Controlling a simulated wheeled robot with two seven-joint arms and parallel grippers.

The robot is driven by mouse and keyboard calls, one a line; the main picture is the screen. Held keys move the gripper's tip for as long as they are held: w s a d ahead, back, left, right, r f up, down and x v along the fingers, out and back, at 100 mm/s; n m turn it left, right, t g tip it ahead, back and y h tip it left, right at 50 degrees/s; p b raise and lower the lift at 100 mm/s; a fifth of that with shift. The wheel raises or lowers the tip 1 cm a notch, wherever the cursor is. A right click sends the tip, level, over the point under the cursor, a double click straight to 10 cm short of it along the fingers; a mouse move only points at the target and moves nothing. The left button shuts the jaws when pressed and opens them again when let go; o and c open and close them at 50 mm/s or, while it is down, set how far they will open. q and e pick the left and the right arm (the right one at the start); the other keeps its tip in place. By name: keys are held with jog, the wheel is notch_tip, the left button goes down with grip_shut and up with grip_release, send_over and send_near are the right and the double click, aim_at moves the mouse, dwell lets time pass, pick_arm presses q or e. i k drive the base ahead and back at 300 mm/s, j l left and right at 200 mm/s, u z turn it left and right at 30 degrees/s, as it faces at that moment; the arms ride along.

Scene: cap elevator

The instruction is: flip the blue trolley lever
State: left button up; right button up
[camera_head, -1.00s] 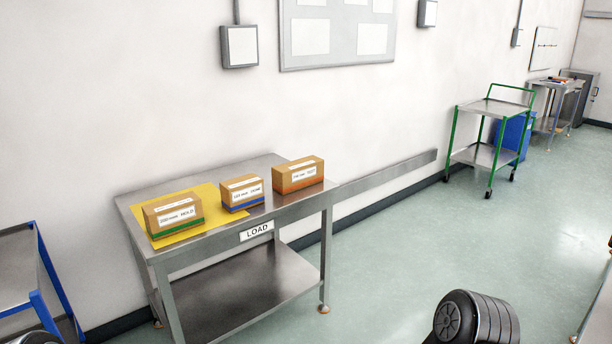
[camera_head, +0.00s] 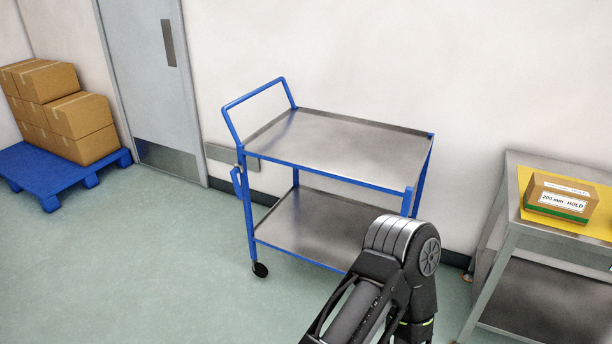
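The blue trolley (camera_head: 300,168) stands against the wall in the middle of the head view. It has a blue frame, two bare metal shelves and a push handle (camera_head: 252,92) at its left end. A small blue lever-like piece (camera_head: 236,182) sits beside the near left leg, below the top shelf. It appears to hang downward, but it is too small to tell its exact position. One of my arms covers part of the trolley's near right corner. Neither of my grippers shows.
A metal table (camera_head: 516,176) with a yellow mat and a cardboard box (camera_head: 562,198) stands at the right. A blue pallet (camera_head: 118,158) with stacked cartons (camera_head: 80,128) is at the left, near a grey door (camera_head: 150,75). The floor left of the trolley is clear.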

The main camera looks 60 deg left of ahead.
aim_at(238, 168)
jog(key=u, duration=2.4)
jog(key=i+j+u, duration=0.2)
jog(key=i+j, duration=0.15)
jog(key=i, duration=1.1)
jog(key=i+j+u, duration=0.1)
jog(key=i+u, duration=0.15)
jog(key=i, duration=1.2)
